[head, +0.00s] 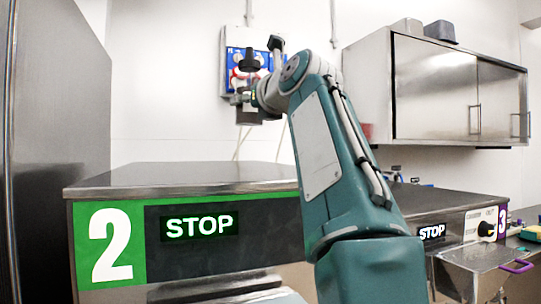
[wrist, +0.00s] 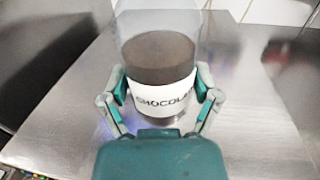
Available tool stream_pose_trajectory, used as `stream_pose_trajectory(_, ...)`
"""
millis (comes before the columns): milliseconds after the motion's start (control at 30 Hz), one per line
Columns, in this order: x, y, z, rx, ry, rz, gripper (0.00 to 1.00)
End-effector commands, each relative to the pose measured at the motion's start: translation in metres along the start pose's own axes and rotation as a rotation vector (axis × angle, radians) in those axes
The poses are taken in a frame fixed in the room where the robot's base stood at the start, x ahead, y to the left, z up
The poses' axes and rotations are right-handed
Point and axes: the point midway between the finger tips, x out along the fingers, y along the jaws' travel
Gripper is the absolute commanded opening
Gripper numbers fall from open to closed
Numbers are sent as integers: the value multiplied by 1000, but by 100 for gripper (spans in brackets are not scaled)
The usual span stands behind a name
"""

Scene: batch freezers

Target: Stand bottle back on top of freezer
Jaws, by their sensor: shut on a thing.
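The bottle (wrist: 160,58) is clear, with dark brown contents and a white label reading "CHOCOLA…". My gripper (wrist: 163,88) is shut on its sides, one finger on each side. In the head view the bottle (head: 248,117) hangs roughly upright in my gripper (head: 243,98), its dark base higher in the picture than the freezer's back edge. The freezer top (head: 180,175) is flat bare steel, on the unit with a green "2" panel and a "STOP" display. The wrist view shows steel (wrist: 60,135) below the bottle; the exact gap is unclear.
A steel wall cabinet (head: 430,85) hangs at right. A blue wall board (head: 235,55) is behind the bottle. Freezer 3 (head: 460,228) stands at right with a shelf and a purple handle. A tall steel unit (head: 60,120) is at left. The visible top of freezer 2 is clear.

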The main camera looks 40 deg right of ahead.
Motion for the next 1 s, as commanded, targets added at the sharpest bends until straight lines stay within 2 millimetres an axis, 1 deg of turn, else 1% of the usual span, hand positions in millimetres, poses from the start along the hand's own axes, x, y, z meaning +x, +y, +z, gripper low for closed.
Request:
stream_pose_trajectory(33, 5, -12, -6, 2, 2, -4, 30)
stream_pose_trajectory(100, 10, -23, -13, 1, 2, -3, 30)
stream_pose_trajectory(167, 12, -26, -20, 1, 1, 0, 30)
stream_pose_trajectory(400, 24, -51, -54, 1, 1, -1, 30)
stream_pose_trajectory(600, 30, -62, -69, 0, 1, -1, 30)
stream_pose_trajectory(800, 30, -62, -90, 1, 0, 1, 30)
stream_pose_trajectory(900, 30, -62, -96, 0, -1, 1, 30)
stream_pose_trajectory(1000, 30, -62, -99, -2, -1, 1, 30)
